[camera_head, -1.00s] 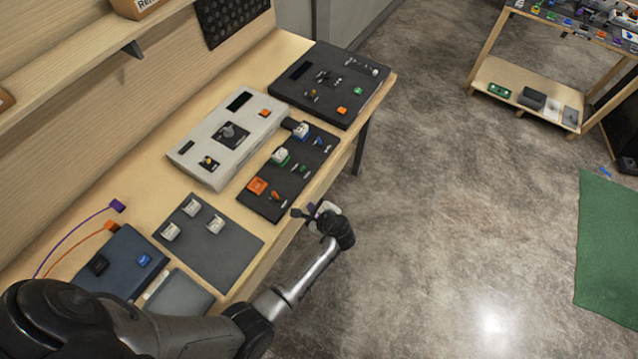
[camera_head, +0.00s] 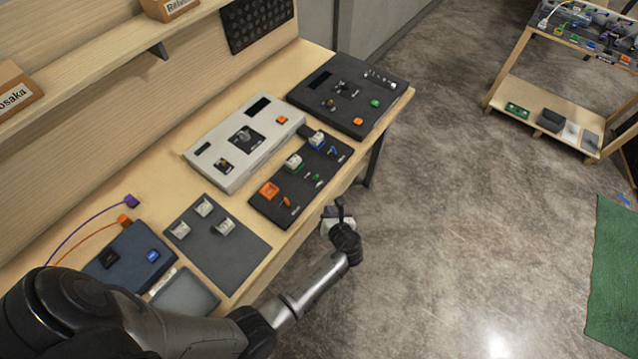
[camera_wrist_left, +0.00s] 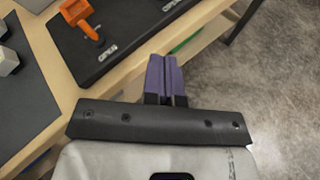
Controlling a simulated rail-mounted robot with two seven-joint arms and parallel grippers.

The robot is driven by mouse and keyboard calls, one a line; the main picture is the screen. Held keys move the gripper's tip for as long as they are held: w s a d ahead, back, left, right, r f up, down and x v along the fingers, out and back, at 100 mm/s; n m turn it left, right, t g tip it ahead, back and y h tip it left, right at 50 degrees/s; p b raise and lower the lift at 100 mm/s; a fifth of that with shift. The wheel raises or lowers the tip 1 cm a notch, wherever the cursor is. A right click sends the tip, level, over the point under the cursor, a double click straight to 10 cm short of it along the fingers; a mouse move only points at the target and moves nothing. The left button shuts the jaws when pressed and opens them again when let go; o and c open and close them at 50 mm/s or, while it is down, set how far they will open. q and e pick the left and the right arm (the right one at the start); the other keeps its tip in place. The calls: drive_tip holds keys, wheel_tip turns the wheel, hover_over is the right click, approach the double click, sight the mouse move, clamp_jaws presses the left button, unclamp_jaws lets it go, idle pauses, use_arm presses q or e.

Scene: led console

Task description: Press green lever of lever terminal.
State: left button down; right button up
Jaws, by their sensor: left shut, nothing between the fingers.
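The lever terminal (camera_head: 262,207) is a dark panel near the table's front edge. It carries orange, green and blue levers in a row, each beside a block of matching colour. The small green lever (camera_head: 317,178) is in the middle, between the orange lever (camera_head: 286,202) and the blue lever. My left gripper (camera_head: 340,203) is beyond the table's front edge, to the right of the terminal and apart from it. Its purple fingers (camera_wrist_left: 166,76) are shut and empty. The wrist view shows the orange lever (camera_wrist_left: 92,30), but I cannot make out the green lever there. My right gripper is not in view.
A white joystick console (camera_head: 225,178) and a black panel (camera_head: 382,121) stand behind the terminal. A grey plate (camera_head: 235,262) with white switches lies nearer me. A shelf (camera_head: 90,72) runs along the wall. Open floor (camera_head: 450,200) lies right of the table.

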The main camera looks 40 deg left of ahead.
use_arm(q)
drive_tip(key=b, duration=0.9)
approach(316, 179)
drive_tip(key=a+f, duration=0.2)
drive_tip(key=f, duration=0.1)
drive_tip(key=shift+f, duration=0.25)
drive_tip(key=shift+w+a+r+b, duration=0.35)
drive_tip(key=shift+w+a+r, duration=0.15)
drive_tip(key=shift+w+a, duration=0.25)
drive_tip(key=shift+w+a+r+b, duration=0.35)
drive_tip(key=shift+w+a+r, duration=0.05)
drive_tip(key=shift+w+a, duration=0.2)
drive_tip(key=shift+s, duration=0.1)
